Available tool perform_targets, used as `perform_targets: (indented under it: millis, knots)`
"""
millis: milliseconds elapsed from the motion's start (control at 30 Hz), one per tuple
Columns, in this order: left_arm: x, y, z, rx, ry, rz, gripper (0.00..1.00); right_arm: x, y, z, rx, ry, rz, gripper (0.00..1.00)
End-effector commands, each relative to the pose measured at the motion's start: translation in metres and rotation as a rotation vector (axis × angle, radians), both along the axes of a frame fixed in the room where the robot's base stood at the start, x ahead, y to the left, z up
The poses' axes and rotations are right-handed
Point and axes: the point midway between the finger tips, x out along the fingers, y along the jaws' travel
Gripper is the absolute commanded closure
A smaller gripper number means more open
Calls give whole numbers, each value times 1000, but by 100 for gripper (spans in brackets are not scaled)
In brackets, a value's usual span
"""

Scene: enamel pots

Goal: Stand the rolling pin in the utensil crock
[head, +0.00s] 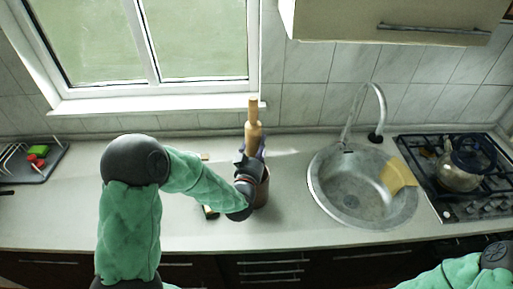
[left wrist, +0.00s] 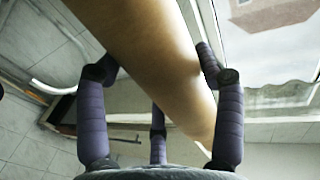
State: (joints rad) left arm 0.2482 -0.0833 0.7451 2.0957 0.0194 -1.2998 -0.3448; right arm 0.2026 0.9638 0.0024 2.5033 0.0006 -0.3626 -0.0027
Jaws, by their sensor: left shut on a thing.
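The wooden rolling pin (head: 252,136) stands upright near the back of the counter, its thin handle pointing up. My left gripper (head: 251,158) is shut on it low on its visible part. In the left wrist view the pin (left wrist: 150,50) runs large between the dark purple fingers of my left gripper (left wrist: 160,100). The brown utensil crock (head: 263,190) stands on the counter just behind my left wrist, which covers much of it. The pin's lower end is hidden, so I cannot tell how far it is inside the crock. My right gripper is out of view.
A hob (head: 470,200) with a glass-like kettle (head: 462,170) is at far right. A dark dish rack (head: 40,168) is at far left. A small dark item (head: 210,212) lies left of the crock.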

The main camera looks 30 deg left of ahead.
Motion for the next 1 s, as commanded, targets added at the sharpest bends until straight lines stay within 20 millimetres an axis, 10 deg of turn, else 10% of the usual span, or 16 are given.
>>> perform_targets:
  millis: [400,433,500,1000]
  knots:
    - [1,0,-3,1,-5,1,84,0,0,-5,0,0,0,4]
    - [1,0,-3,1,-5,1,26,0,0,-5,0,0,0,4]
    - [1,0,-3,1,-5,1,6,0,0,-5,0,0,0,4]
    - [-7,-2,-5,-1,2,0,4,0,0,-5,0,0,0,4]
